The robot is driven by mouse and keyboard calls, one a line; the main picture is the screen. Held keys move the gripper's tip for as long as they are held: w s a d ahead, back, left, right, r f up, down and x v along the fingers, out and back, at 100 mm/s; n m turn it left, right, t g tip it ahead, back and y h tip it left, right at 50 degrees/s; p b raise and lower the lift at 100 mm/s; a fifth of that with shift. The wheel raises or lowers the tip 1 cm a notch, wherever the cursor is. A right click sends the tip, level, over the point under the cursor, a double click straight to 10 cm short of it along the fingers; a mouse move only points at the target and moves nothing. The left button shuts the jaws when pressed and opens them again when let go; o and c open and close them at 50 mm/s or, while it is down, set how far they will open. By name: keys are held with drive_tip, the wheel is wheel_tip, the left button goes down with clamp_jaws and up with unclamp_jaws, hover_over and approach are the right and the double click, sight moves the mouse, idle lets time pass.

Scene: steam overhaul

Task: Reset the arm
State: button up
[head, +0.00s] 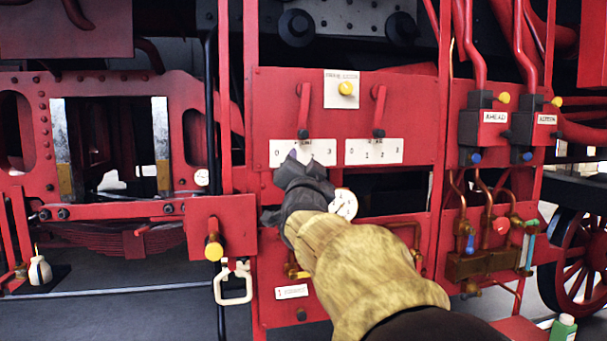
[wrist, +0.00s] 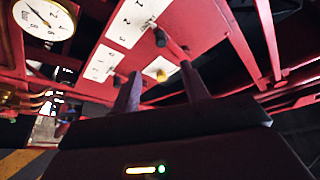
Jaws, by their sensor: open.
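My gripper (head: 300,163) is open and empty in the head view. It is in front of the red control panel (head: 345,98), over the left number plate (head: 318,150), part of which it hides. In the wrist view its two dark fingers (wrist: 160,72) stand apart with nothing between them, the yellow knob (wrist: 158,72) showing beyond. Whether the fingertips touch the panel cannot be told. My arm reaches up from the bottom of the head view.
Two red levers (head: 305,105) (head: 379,105) hang down on the panel. A round gauge (head: 344,204) sits close beside my wrist. A yellow knob on a red box (head: 208,212) stands to the left. Pipes and valves (head: 484,230) crowd the right. A green bottle (head: 563,328) is at lower right.

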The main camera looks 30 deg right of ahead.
drive_tip(key=shift+w, duration=0.1)
idle(0.3)
drive_tip(key=shift+f, duration=0.15)
drive_tip(key=s+a+f+n+g+y, duration=0.1)
drive_tip(key=a+f+n+g+y, duration=0.2)
drive_tip(key=f, duration=0.7)
drive_tip(key=a+f+n+g+y, duration=0.25)
drive_tip(key=a+f, duration=0.35)
drive_tip(key=f, duration=0.4)
drive_tip(key=s+a+f+n+g+y, duration=0.1)
drive_tip(key=a+f+n+g+y, duration=0.2)
drive_tip(key=f, duration=0.8)
drive_tip(key=s+a+f+n+g+y, duration=0.1)
drive_tip(key=s+a+f+g, duration=0.3)
drive_tip(key=s+f, duration=0.5)
drive_tip(key=s+a+f+n+g+y, duration=0.1)
drive_tip(key=s+a+f+n+g, duration=0.2)
drive_tip(key=s+f, duration=0.5)
drive_tip(key=shift+s+a+f+n+g, duration=0.35)
drive_tip(key=shift+s+a+f+n, duration=0.1)
drive_tip(key=shift+s+a, duration=0.3)
drive_tip(key=shift+w, duration=0.15)
